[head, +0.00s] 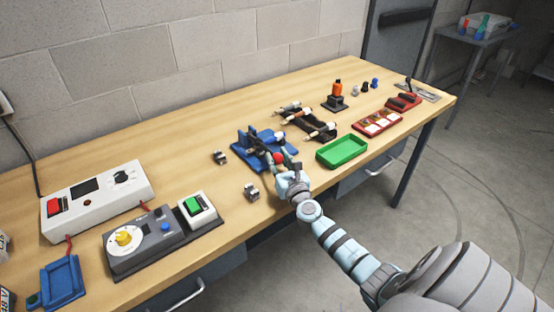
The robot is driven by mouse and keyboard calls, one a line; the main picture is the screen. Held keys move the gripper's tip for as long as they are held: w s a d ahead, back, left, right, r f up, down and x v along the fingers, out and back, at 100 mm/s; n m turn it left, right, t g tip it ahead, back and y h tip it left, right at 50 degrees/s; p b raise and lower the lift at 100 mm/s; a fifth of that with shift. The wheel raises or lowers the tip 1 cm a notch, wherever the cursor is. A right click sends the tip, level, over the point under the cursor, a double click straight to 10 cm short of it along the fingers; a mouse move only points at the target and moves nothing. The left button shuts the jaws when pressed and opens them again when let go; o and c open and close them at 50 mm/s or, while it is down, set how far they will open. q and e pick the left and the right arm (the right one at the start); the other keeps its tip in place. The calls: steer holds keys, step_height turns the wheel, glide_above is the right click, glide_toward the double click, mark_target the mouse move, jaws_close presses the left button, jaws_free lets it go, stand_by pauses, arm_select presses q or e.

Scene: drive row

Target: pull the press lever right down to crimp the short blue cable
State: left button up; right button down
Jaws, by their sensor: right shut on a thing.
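The blue press (243,153) stands near the middle of the bench. Its lever shows a red ball knob (279,157) at the press's front right side. My right gripper (284,167) comes in from the lower right and is shut on the lever at the knob, partly covering it. The lever's exact angle is hard to tell. The short blue cable cannot be made out at the press at this size. My left gripper is not in view.
A green tray (342,150) lies right of my right gripper. A dark rack (306,122) with several pale-tipped pieces stands behind the press. Small metal parts (252,192) lie to the left. A grey control box (145,240) stands at the front left.

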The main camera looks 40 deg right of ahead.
steer(key=c, duration=1.4)
jaws_free()
steer(key=shift+s+f, duration=0.1)
steer(key=shift+f, duration=0.35)
steer(key=shift+c, duration=0.2)
steer(key=shift+o, duration=1)
steer(key=shift+r, duration=0.1)
steer(key=v, duration=1.1)
steer(key=shift+s+a+r, duration=0.1)
steer(key=shift+s+r, duration=0.05)
steer(key=shift+s, duration=0.2)
